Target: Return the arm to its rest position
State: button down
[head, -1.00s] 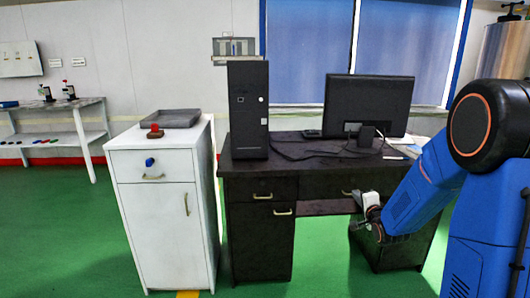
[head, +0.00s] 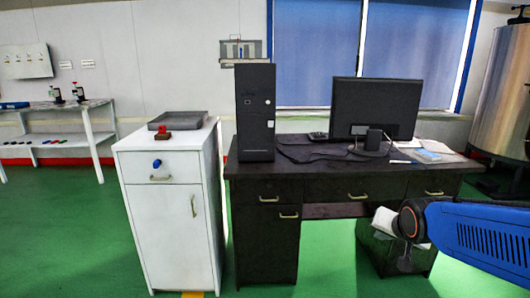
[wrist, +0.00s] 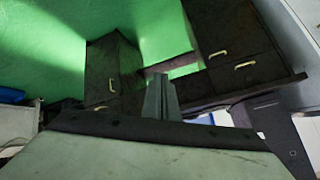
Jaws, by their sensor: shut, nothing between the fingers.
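My blue arm (head: 480,235) enters the head view from the right edge and lies nearly level, in front of the right part of the dark desk (head: 320,183). My gripper (wrist: 160,97) shows in the wrist view as grey fingers close together, with nothing held. In the head view the fingers are too small and dark to make out clearly.
A white cabinet (head: 168,220) stands left of the desk, with a grey tray (head: 180,119) and a red object (head: 164,135) on top. The desk bears a computer tower (head: 255,110) and a monitor (head: 376,107). Green floor (head: 60,235) is clear at left.

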jog(key=s+a+n+g, duration=0.2)
jog(key=s+n, duration=0.1)
jog(key=s, duration=0.8)
jog(key=s+a+f+n+g+y, duration=0.1)
jog(key=s+a+n+g, duration=0.1)
jog(key=s, duration=0.8)
jog(key=shift+s+f+n, duration=0.15)
jog(key=shift+s+n, duration=0.2)
jog(key=shift+n, duration=0.15)
